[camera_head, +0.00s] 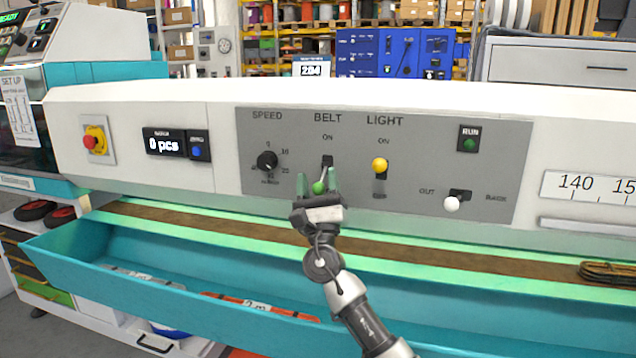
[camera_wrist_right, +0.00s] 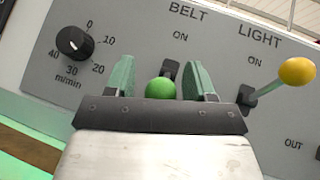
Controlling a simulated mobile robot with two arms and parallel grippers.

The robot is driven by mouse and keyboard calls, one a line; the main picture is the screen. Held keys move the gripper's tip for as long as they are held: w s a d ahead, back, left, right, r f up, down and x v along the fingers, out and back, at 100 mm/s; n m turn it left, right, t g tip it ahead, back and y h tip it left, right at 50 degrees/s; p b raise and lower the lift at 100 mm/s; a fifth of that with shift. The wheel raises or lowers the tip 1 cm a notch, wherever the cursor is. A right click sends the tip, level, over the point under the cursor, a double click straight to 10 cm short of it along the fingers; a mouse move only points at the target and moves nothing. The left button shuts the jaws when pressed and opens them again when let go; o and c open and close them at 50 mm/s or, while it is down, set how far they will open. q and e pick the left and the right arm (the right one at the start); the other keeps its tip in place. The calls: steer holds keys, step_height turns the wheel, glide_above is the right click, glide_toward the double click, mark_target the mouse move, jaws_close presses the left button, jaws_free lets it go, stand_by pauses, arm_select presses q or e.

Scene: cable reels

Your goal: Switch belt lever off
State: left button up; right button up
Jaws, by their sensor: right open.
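The belt lever has a green ball knob (camera_head: 319,187) and sits under the BELT label on the grey control panel (camera_head: 400,130). The knob points down, away from the ON mark above it. My right gripper (camera_head: 318,184) is open in front of the panel, with its green fingers on either side of the knob. In the right wrist view the green knob (camera_wrist_right: 160,89) lies between the two fingertips (camera_wrist_right: 160,75), with gaps to both. The lower part of the lever's slot is hidden by the gripper. My left gripper is not in view.
The yellow light lever (camera_head: 379,166) is close on the right and points up. The speed dial (camera_head: 267,160) is on the left. A white-knobbed lever (camera_head: 453,203) is further right. A teal trough (camera_head: 130,270) runs below the panel.

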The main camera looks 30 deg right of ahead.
steer(key=v, duration=1.1)
steer(key=shift+b, duration=0.45)
